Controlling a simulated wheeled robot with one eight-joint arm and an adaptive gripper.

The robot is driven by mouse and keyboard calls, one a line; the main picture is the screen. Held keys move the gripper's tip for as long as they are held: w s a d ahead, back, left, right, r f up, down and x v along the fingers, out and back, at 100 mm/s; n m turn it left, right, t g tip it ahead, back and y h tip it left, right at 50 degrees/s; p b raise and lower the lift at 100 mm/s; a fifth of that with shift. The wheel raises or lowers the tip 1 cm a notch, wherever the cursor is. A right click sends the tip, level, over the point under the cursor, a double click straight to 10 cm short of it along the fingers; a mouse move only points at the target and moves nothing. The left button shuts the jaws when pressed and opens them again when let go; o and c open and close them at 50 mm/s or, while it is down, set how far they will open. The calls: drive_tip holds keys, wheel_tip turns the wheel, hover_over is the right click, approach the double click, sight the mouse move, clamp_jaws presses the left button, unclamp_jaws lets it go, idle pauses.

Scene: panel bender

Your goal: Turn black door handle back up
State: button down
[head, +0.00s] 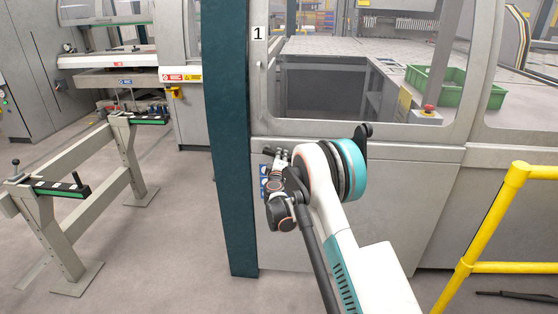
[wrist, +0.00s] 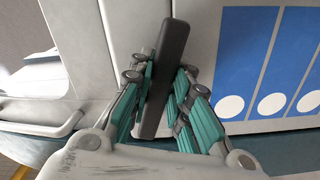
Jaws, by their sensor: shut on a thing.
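The black door handle (wrist: 166,62) is a dark bar in the wrist view, running lengthwise between the fingers and slightly tilted in that picture. My gripper (wrist: 157,88) is shut on it, with green-padded fingers on both sides. In the head view my gripper (head: 283,154) is at the grey door panel (head: 300,238), just below the window and right of the dark teal post. A small dark end of the handle (head: 268,150) shows left of the fingers. My gripper and arm hide the rest there.
The dark teal post (head: 228,120) stands close left of my gripper. Blue labels (wrist: 246,60) are on the panel beside the handle. A yellow railing (head: 487,225) is at right. A grey stand (head: 85,180) is at left, with open floor between it and the post.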

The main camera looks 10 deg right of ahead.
drive_tip(key=shift+d+r+n, duration=0.1)
drive_tip(key=shift+r+n, duration=0.35)
drive_tip(key=shift+n, duration=0.4)
drive_tip(key=shift+r+n, duration=0.45)
drive_tip(key=shift+n, duration=0.4)
drive_tip(key=c, duration=1.5)
unclamp_jaws()
drive_tip(key=shift+r, duration=0.1)
drive_tip(key=v, duration=1.2)
drive_tip(key=shift+r, duration=0.1)
